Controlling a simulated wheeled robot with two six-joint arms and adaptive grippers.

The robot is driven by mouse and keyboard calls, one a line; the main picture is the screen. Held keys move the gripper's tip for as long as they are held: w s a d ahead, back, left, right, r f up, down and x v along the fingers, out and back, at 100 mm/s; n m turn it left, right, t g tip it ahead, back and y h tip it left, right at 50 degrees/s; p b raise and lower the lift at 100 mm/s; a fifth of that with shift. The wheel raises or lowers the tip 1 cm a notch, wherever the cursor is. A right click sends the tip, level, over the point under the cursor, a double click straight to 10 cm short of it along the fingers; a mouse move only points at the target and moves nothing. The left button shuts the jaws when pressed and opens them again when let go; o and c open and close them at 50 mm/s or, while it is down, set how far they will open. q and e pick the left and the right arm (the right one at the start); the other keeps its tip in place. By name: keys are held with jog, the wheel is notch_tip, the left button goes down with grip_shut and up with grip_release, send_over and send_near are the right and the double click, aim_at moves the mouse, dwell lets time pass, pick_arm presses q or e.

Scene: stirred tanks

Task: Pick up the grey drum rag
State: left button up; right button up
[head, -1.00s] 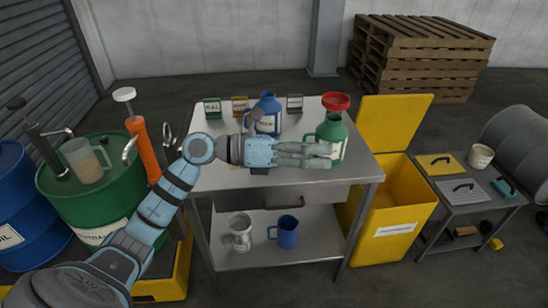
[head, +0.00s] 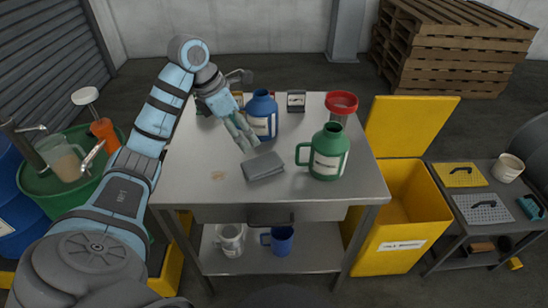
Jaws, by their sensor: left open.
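The grey drum rag (head: 263,167) lies folded flat on the steel table (head: 200,190), near its middle. My left gripper (head: 246,143) hangs above the table, just behind and left of the rag, with its fingers pointing down toward the front right. It is open and empty, and it looks apart from the rag. My right gripper is not in view.
A blue jug (head: 262,117) stands close behind the gripper. A green jug (head: 329,152) stands right of the rag, with a red-topped container (head: 341,105) behind it. A yellow bin (head: 405,215) stands open at the right. The table's front left is clear except for a small stain.

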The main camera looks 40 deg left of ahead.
pick_arm(q)
jog(key=b, duration=0.2)
send_near(264, 163)
notch_tip(264, 163, down, 3)
jog(key=shift+a+r, duration=0.1)
jog(key=shift+r, duration=0.05)
jog(key=x, duration=0.4)
jog(key=w+b+x, duration=0.1)
jog(key=x, duration=0.1)
jog(key=shift+w+d, duration=0.15)
jog(key=shift+d, duration=0.25)
jog(key=shift+w+f, duration=0.1)
jog(key=shift+f, duration=0.15)
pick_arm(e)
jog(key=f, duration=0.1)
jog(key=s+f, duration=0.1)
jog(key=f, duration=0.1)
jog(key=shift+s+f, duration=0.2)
pick_arm(q)
jog(key=shift+f, duration=0.2)
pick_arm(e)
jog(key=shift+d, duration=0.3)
pick_arm(q)
jog(key=shift+c, duration=0.6)
jog(key=c, duration=1)
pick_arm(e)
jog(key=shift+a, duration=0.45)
